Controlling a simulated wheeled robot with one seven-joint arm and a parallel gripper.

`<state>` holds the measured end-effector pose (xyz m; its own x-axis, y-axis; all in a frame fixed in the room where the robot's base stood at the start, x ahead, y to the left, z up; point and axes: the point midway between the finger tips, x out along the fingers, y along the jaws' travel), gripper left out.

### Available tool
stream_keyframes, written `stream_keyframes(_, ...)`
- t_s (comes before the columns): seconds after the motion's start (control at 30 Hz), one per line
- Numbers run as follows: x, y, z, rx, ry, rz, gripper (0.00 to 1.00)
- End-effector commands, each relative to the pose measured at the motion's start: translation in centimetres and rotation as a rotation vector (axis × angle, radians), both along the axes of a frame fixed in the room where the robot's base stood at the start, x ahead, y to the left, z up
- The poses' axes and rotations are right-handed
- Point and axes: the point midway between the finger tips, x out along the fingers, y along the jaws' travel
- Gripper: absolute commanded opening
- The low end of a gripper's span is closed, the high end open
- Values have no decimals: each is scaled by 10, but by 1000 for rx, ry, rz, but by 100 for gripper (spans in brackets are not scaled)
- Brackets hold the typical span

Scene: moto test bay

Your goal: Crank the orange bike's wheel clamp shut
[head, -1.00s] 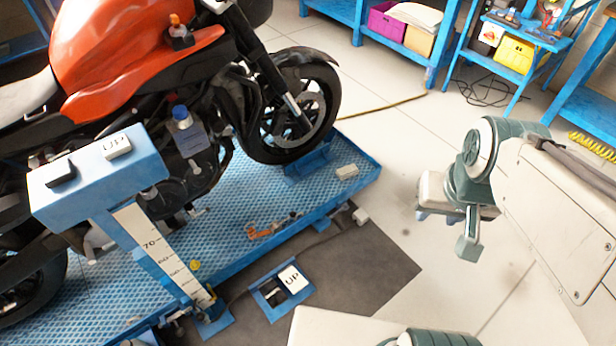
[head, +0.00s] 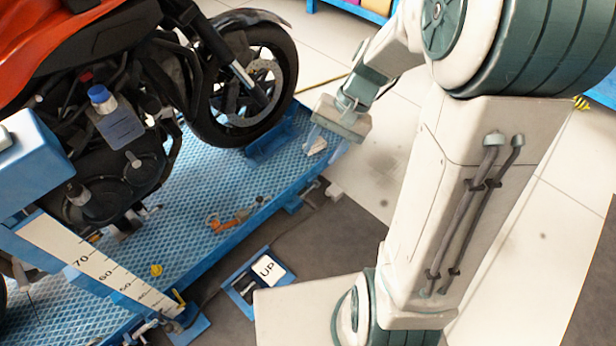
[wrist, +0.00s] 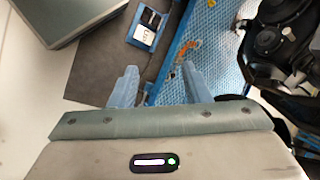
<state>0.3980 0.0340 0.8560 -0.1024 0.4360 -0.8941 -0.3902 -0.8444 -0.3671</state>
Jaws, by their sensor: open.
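The orange bike (head: 60,45) stands on a blue ribbed lift platform (head: 215,180). Its front wheel (head: 245,90) rests at a blue wheel clamp (head: 268,142), seen partly behind the tyre. I cannot tell how tight the clamp is, and I cannot make out its crank. My gripper (head: 322,143) hangs by the front end of the platform, right of the clamp. In the wrist view my gripper (wrist: 158,85) is open, its two pale blue fingers apart with nothing between them. The platform (wrist: 212,30) shows beyond the fingers.
Orange and metal small parts (head: 232,217) lie on the platform. A blue pedal box marked UP (head: 262,275) sits on the dark mat (head: 345,225). A blue post with a height scale (head: 85,262) stands at the left. Pale floor (head: 555,220) lies open at the right.

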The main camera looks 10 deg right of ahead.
Motion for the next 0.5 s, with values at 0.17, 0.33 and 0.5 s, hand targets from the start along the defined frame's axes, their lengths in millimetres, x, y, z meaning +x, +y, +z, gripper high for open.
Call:
stream_keyframes(0.17,37,-2,-84,169,114,-132,43)
stream_keyframes(0.33,71,-5,-155,334,198,-264,43)
stream_keyframes(0.5,102,-14,-230,503,265,-408,43)
